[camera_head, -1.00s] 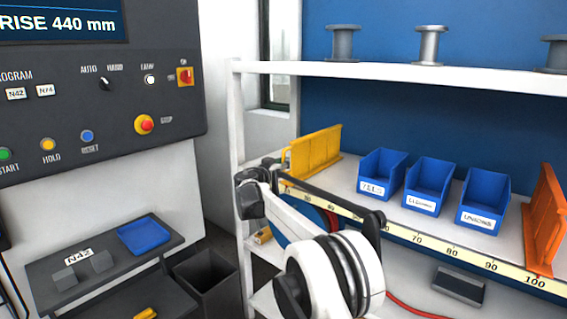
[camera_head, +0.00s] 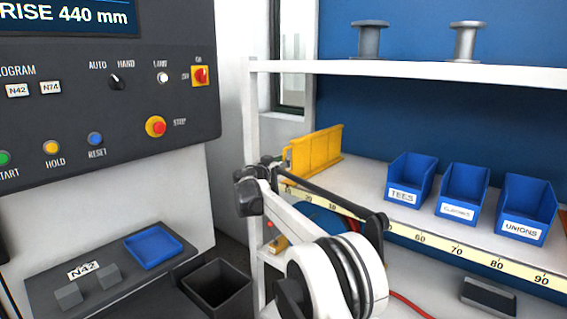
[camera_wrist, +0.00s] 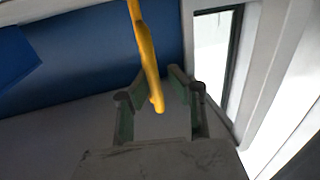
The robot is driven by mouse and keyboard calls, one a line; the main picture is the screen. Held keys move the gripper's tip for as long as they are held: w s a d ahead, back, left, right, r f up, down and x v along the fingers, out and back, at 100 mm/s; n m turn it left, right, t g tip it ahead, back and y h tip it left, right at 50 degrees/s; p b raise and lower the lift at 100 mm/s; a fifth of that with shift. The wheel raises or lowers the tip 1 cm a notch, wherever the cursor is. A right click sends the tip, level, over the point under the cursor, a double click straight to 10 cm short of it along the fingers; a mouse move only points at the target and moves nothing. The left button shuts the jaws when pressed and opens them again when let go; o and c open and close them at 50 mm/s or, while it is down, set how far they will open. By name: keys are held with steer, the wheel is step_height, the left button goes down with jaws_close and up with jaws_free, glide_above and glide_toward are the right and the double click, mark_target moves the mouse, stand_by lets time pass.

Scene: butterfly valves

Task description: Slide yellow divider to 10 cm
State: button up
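The yellow divider (camera_head: 315,151) stands upright across the white shelf, near the left end of its scale, in the head view. The scale strip (camera_head: 458,251) runs along the shelf's front edge; the marks beside the divider are partly hidden by my arm and hard to read. My gripper (camera_head: 268,163) is at the divider's front end. In the wrist view, the divider's narrow yellow end (camera_wrist: 150,70) lies between the two fingers (camera_wrist: 158,85). It is close to the left finger, and a gap shows on the right, so the fingers look open around it.
Blue bins, such as the tees bin (camera_head: 409,180), stand on the shelf to the right, with clear shelf between them and the divider. A white shelf upright (camera_head: 251,130) stands left of the divider. A control panel (camera_head: 100,95) is at the far left.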

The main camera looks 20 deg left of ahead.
steer(key=shift+o, duration=1.2)
steer(key=shift+d, duration=0.15)
steer(key=shift+s, duration=0.2)
steer(key=s+a, duration=0.1)
steer(key=s, duration=1)
steer(key=shift+s+a, duration=0.2)
steer(key=shift+s, duration=0.1)
